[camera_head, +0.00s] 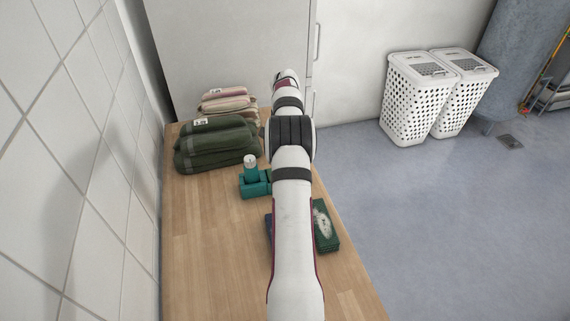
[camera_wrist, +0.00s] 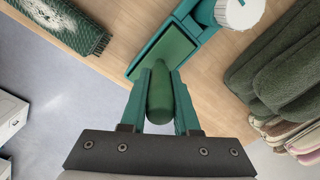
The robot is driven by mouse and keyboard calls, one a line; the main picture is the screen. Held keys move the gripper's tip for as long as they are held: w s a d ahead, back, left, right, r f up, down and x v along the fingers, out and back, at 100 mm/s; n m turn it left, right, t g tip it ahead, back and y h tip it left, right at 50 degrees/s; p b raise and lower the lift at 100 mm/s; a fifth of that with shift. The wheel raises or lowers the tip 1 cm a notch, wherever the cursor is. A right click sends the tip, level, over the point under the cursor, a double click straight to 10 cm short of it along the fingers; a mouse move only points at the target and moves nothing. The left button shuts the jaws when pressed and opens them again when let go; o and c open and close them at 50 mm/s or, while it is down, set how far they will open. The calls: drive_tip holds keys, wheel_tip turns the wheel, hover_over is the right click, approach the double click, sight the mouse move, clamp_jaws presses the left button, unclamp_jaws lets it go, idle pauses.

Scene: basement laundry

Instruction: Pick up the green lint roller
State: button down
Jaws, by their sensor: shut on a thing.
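My gripper (camera_wrist: 160,85), with teal fingers, is shut on the green lint roller (camera_wrist: 160,98), whose rounded dark green handle shows between the fingers in the wrist view. A flat green rectangular part (camera_wrist: 165,48) lies just beyond the fingertips. Whether it belongs to the roller, and whether the roller is clear of the table, I cannot tell. In the head view my arm hides the gripper and the roller.
Beside the gripper is a teal object with a white-topped cylinder (camera_head: 250,162). Folded dark green towels (camera_head: 215,145) and pink-beige cloths (camera_head: 228,100) stack at the back of the wooden table (camera_head: 200,245). White baskets (camera_head: 420,100) stand on the floor.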

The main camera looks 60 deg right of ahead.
drive_tip(key=r, duration=0.4)
drive_tip(key=shift+s+r, duration=0.25)
drive_tip(key=shift+s, duration=0.05)
drive_tip(key=s+r, duration=0.6)
drive_tip(key=s, duration=0.5)
drive_tip(key=shift+r, duration=0.25)
drive_tip(key=shift+a, duration=0.1)
drive_tip(key=c, duration=1.3)
unclamp_jaws()
clamp_jaws()
